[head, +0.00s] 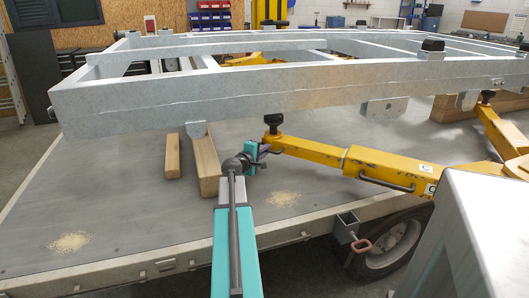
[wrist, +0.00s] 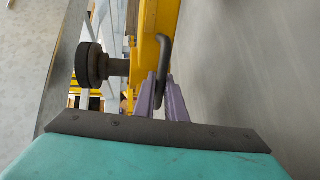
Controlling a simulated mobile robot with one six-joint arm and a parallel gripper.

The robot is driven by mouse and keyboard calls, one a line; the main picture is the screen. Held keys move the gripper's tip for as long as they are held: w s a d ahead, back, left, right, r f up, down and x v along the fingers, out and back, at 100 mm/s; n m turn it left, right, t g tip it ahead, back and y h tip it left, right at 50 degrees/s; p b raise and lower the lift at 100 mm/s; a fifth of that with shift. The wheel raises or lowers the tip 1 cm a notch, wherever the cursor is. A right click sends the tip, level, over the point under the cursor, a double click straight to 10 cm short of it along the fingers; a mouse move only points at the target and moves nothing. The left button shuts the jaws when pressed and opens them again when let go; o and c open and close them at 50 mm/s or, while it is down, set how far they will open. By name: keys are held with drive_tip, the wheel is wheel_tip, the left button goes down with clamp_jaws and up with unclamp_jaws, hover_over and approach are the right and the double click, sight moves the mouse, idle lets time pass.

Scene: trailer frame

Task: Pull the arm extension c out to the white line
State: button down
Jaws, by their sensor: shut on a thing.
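The yellow arm extension (head: 305,148) reaches left from its thicker yellow sleeve (head: 385,166) over the grey deck, with a round black pad (head: 273,120) upright at its end. A pale band shows where it meets the sleeve; I cannot tell whether this is the white line. My gripper (head: 262,150) is at the extension's outer end. In the wrist view, my gripper's purple fingers (wrist: 165,98) are shut on the dark bar handle (wrist: 164,58) beside the yellow extension (wrist: 145,65). The black pad (wrist: 90,65) stands to the left there. The fingertips are partly hidden in the head view.
A grey steel frame (head: 280,95) lies above and behind the extension. Wooden beams (head: 204,162) lie on the deck (head: 110,195) to the left. Another yellow arm (head: 500,130) is at the right. A wheel (head: 392,245) sits below the deck edge.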

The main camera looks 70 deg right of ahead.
drive_tip(key=shift+s, duration=0.7)
drive_tip(key=c, duration=1.8)
unclamp_jaws()
drive_tip(key=shift+w, duration=0.1)
drive_tip(key=shift+a, duration=0.2)
drive_tip(key=shift+v, duration=6.75)
drive_tip(key=shift+w, duration=0.1)
